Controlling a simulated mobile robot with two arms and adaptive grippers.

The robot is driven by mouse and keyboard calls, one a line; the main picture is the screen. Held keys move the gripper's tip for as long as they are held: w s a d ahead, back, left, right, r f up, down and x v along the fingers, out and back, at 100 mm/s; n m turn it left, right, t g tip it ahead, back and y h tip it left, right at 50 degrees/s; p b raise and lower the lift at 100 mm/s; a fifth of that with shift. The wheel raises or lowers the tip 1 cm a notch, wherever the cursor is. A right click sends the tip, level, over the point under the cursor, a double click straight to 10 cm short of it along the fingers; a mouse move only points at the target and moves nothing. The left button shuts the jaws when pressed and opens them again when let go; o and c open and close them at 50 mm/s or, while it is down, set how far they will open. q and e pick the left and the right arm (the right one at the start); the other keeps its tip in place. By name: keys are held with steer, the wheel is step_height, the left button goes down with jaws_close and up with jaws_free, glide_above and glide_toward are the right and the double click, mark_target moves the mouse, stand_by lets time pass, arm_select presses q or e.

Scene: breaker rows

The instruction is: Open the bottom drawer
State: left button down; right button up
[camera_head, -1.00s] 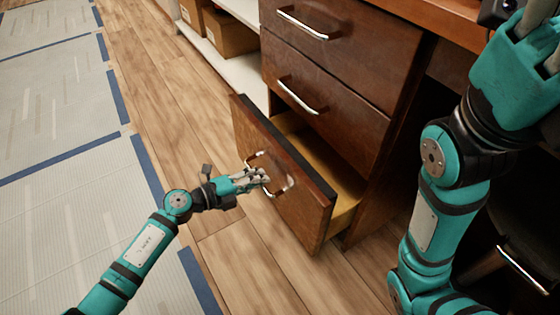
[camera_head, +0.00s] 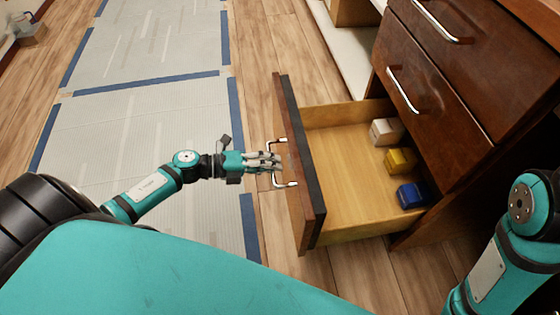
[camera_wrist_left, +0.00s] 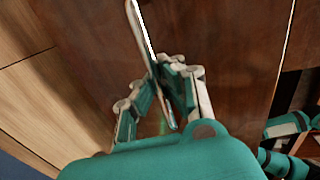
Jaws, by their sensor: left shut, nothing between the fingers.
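The bottom drawer (camera_head: 345,205) of the brown cabinet stands pulled far out, its pale wooden inside showing. Its dark front panel (camera_head: 300,165) faces left and carries a metal bar handle (camera_head: 287,184). My left gripper (camera_head: 273,161) is shut at this handle, its fingers overlapping the bar in the head view. In the left wrist view, the handle (camera_wrist_left: 143,32) runs down to the fingers (camera_wrist_left: 163,82) in front of the brown panel. I cannot tell whether they touch it. My right gripper is outside the frames.
A white block (camera_head: 386,131), a yellow block (camera_head: 400,160) and a blue block (camera_head: 411,195) lie inside the drawer near its back. Two closed drawers with bar handles (camera_head: 403,90) sit above. The floor left of the drawer is clear, with taped grey mats (camera_head: 150,125).

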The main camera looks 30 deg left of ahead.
arm_select(q)
steer(key=c, duration=2.1)
jaws_free()
steer(key=o, duration=0.7)
steer(key=shift+a, duration=0.1)
steer(key=v, duration=1.1)
steer(key=shift+s+a+r, duration=0.1)
steer(key=shift+s+a, duration=0.2)
